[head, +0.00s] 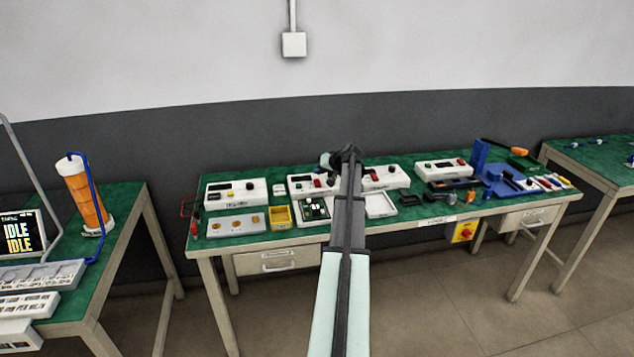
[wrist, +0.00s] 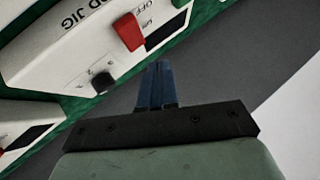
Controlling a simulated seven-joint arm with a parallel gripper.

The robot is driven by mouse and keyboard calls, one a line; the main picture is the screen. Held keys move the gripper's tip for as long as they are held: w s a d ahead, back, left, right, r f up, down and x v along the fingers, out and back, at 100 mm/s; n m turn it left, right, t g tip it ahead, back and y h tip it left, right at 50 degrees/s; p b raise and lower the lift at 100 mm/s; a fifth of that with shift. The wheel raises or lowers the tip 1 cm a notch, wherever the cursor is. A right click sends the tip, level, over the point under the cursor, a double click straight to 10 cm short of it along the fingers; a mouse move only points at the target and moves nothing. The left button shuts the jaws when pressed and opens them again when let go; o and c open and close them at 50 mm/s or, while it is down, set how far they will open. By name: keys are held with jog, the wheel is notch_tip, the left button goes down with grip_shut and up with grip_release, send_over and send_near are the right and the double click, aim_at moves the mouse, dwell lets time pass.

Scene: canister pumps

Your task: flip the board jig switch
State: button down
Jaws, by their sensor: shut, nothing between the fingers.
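The board jig, a white box (wrist: 75,45) with its name partly readable, fills the upper left of the wrist view. Its red switch (wrist: 129,32) stands beside an "OFF" mark. A black knob (wrist: 102,82) sits on the same face. My gripper (wrist: 158,75) is shut and empty, its blue fingertips just below the switch in the picture and apart from it. In the head view my gripper (head: 346,153) is over the back of the middle bench, between two white boxes; labels there are too small to read, and my arm hides part of this area.
A white tray (head: 381,205) lies right of my arm. A grey wall stands behind.

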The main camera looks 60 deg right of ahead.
aim_at(319, 182)
jog(key=shift+w+f, duration=0.1)
jog(key=shift+f, duration=0.7)
jog(key=shift+f, duration=0.1)
dwell(1.5)
jog(key=shift+d+f, duration=0.1)
jog(key=shift+f, duration=0.25)
jog(key=shift+f, duration=0.25)
dwell(0.7)
jog(key=shift+r, duration=0.15)
jog(key=shift+r, duration=0.55)
jog(key=shift+r, duration=0.1)
jog(key=shift+s+a+r, duration=0.15)
jog(key=shift+r, duration=1.05)
jog(key=shift+s+a+r, duration=0.15)
jog(key=shift+r, duration=1.05)
